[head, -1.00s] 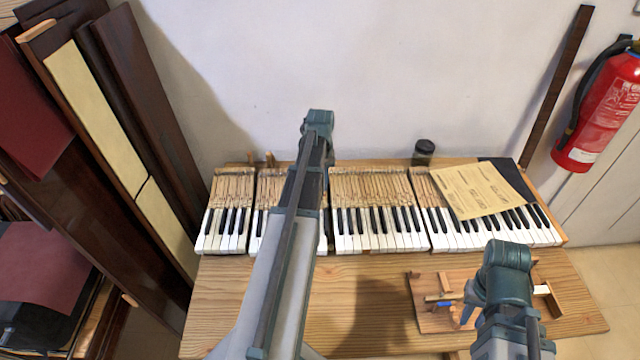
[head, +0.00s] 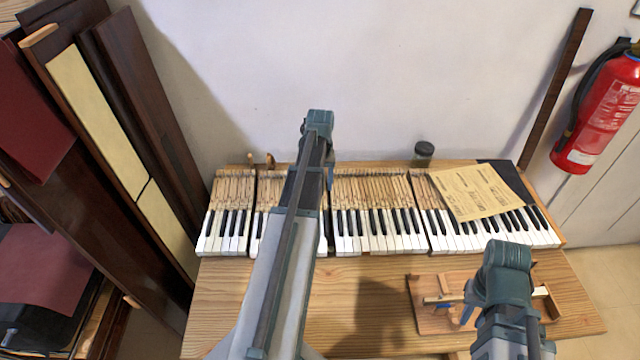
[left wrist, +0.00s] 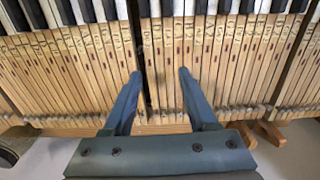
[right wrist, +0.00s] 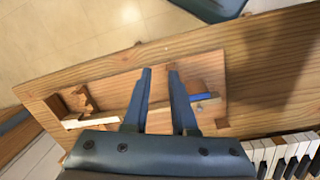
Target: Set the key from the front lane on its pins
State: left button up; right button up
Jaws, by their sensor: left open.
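A pale key (head: 440,299) lies across a wooden board (head: 425,322) at the front right of the bench. In the right wrist view its white end (right wrist: 78,123) is at the left. A blue strip (right wrist: 203,97) shows at the right. My right gripper (right wrist: 160,74) is over the board, fingers partly apart. They overlap the key in the picture; whether they touch it I cannot tell. My left gripper (left wrist: 158,72) is open and empty above the key row (head: 370,222). A narrow dark gap (left wrist: 149,85) between keys shows between its fingers. The pins are too small to tell.
A paper sheet (head: 472,192) lies over keys at the right, with a dark jar (head: 423,153) behind the row. Dark panels (head: 150,105) lean at the left. A fire extinguisher (head: 598,125) hangs at the right. The front left of the bench (head: 225,300) is clear.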

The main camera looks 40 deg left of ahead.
pick_arm(q)
notch_tip(320, 180, up, 5)
jog(key=p, duration=0.4)
jog(key=shift+f, duration=0.1)
dwell(0.9)
jog(key=s+d+m, duration=0.4)
jog(key=d, duration=0.9)
jog(key=s+d+m, duration=0.4)
jog(key=d, duration=1)
jog(key=s+d+m+y, duration=0.1)
jog(key=s+d+m, duration=0.3)
jog(key=d, duration=0.9)
jog(key=shift+d, duration=0.2)
